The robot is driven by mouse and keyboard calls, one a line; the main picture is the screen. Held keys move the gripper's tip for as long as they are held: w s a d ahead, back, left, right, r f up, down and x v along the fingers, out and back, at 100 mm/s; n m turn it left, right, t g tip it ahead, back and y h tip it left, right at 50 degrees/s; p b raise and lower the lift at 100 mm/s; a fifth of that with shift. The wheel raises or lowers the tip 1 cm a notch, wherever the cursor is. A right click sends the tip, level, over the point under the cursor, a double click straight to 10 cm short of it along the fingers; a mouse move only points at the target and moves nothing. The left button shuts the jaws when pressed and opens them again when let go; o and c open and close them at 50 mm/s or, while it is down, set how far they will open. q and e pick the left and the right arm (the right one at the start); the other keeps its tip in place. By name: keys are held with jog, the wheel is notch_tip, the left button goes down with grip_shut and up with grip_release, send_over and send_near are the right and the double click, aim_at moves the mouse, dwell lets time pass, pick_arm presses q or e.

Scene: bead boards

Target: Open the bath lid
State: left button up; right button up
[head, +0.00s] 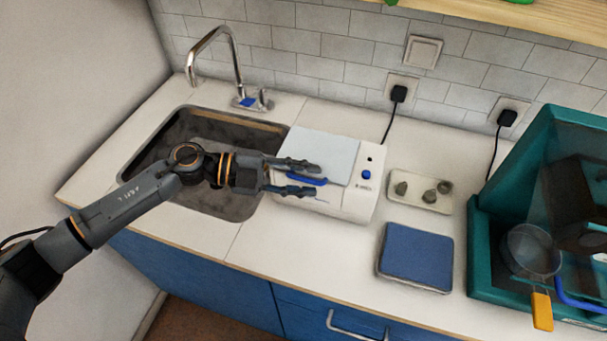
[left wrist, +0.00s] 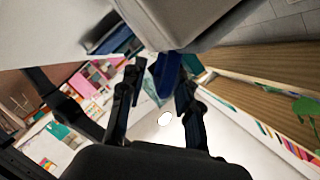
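The bath (head: 345,203) is a white box on the counter, right of the sink. Its pale grey lid (head: 325,152) lies flat on top, closed, with a blue handle (head: 307,180) at its front edge. My left gripper (head: 318,179) comes in from the left with its fingers apart, one on each side of the handle. In the left wrist view, the blue handle (left wrist: 167,74) shows between the fingertips, near the right finger and with a gap to the left one. Whether that right finger touches it, I cannot tell. My right gripper is in neither view.
A sink (head: 225,205) with a tap (head: 232,62) is at left. A tray (head: 420,191) with small grey pieces and a blue pad (head: 415,258) are right of the bath. A teal bin (head: 482,240) with a sieve (head: 530,250) stands at far right.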

pick_arm(q)
grip_shut()
jog(key=shift+r, duration=0.1)
